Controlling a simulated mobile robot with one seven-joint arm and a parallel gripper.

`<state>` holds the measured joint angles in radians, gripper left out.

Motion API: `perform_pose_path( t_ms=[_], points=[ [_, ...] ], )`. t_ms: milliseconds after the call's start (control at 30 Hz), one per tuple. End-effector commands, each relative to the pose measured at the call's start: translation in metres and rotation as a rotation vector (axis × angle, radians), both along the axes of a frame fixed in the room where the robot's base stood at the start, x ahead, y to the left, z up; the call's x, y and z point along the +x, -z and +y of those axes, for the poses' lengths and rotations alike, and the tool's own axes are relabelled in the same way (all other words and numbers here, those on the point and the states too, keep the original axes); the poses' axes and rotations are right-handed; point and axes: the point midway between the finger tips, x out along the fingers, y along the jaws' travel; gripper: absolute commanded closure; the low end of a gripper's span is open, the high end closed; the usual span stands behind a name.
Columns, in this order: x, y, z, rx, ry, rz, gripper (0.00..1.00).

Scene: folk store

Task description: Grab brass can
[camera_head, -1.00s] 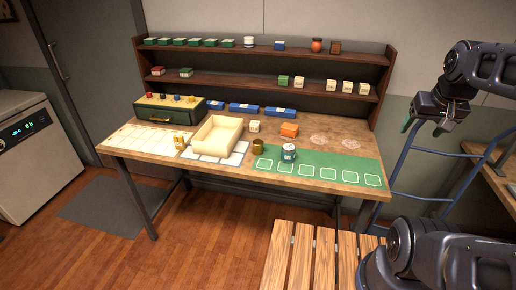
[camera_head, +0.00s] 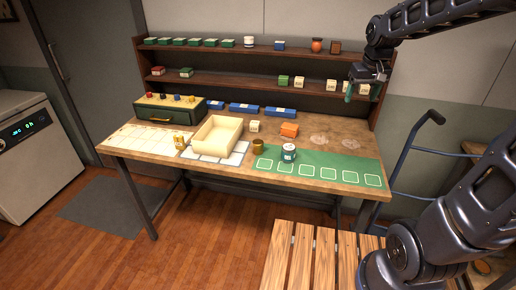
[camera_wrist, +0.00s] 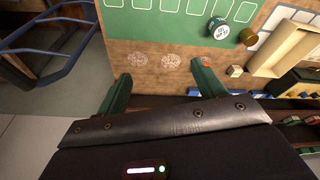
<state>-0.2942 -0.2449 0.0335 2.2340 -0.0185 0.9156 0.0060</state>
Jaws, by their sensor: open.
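The brass can (camera_head: 258,146) stands upright on the wooden table, between the cream tray and a white-and-green labelled can (camera_head: 288,153). In the wrist view the brass can (camera_wrist: 248,37) shows at the upper right, beside the labelled can (camera_wrist: 219,28). My gripper (camera_head: 365,88) is raised above the right end of the table, in front of the lower shelf, well to the right of the brass can. Its two green fingers (camera_wrist: 165,92) are spread apart with nothing between them. It touches neither can.
The cream tray (camera_head: 203,146) stands left of the brass can. The green mat (camera_head: 330,171) with outlined squares covers the front right. Shelves (camera_head: 262,87) with small boxes rise behind. A blue hand truck (camera_head: 398,165) stands at right.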

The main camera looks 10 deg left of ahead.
Motion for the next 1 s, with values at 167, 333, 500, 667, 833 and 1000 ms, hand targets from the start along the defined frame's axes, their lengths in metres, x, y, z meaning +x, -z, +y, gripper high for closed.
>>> perform_pose_path(
  t_ms=[167,333,500,667,833,1000],
  points=[
    [0.033,0.018,0.050,-0.015,-0.079,0.037,0.31],
    [0.058,0.041,0.099,-0.030,-0.150,0.070,0.31],
    [0.076,0.069,0.153,-0.045,-0.221,0.101,0.31],
    [0.088,0.101,0.205,-0.060,-0.287,0.130,0.31],
    [0.093,0.140,0.261,-0.076,-0.357,0.161,0.31],
    [0.091,0.181,0.314,-0.094,-0.422,0.190,0.31]
  ],
)
